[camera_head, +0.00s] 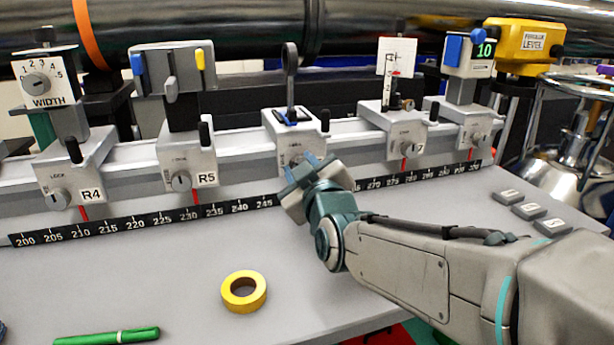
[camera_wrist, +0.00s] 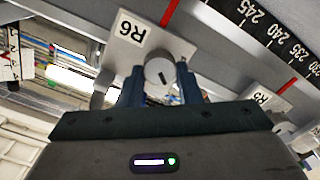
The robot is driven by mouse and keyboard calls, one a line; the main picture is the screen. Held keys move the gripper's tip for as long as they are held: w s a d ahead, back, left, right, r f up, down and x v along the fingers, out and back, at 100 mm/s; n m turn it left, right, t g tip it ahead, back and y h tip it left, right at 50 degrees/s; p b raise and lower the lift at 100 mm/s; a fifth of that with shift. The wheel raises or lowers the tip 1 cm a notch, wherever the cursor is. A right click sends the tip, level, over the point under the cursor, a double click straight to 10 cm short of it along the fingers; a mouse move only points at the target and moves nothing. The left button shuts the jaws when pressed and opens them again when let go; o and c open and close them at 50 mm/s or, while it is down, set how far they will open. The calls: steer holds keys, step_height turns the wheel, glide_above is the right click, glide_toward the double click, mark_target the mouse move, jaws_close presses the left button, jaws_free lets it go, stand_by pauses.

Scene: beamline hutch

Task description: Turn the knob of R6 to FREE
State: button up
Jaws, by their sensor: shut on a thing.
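The R6 carriage (camera_head: 280,129) is a light grey block on the rail, with a ring-topped post on it. In the wrist view its R6 label (camera_wrist: 131,28) reads upside down. The round grey knob of R6 (camera_wrist: 160,70) has a short dark mark on its face. My gripper (camera_wrist: 160,86) has its two blue fingers on either side of the knob, shut on it. In the head view my gripper (camera_head: 304,173) reaches the front of R6 and hides most of the knob. I cannot read which word the mark points to.
R5 (camera_head: 187,165) and R4 (camera_head: 75,180) stand left of R6 on the rail, and further carriages (camera_head: 395,130) stand right. A scale strip (camera_head: 150,222) runs below. Yellow tape (camera_head: 230,297) and a green pen (camera_head: 107,337) lie on the bench.

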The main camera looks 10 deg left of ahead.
steer(key=shift+s+a+f+n+b, duration=0.1)
steer(key=shift+n+b, duration=1.35)
steer(key=shift+n, duration=0.45)
steer(key=shift+f+n+b, duration=0.1)
steer(key=shift+n+b, duration=1.3)
steer(key=shift+n, duration=0.8)
steer(key=o, duration=1)
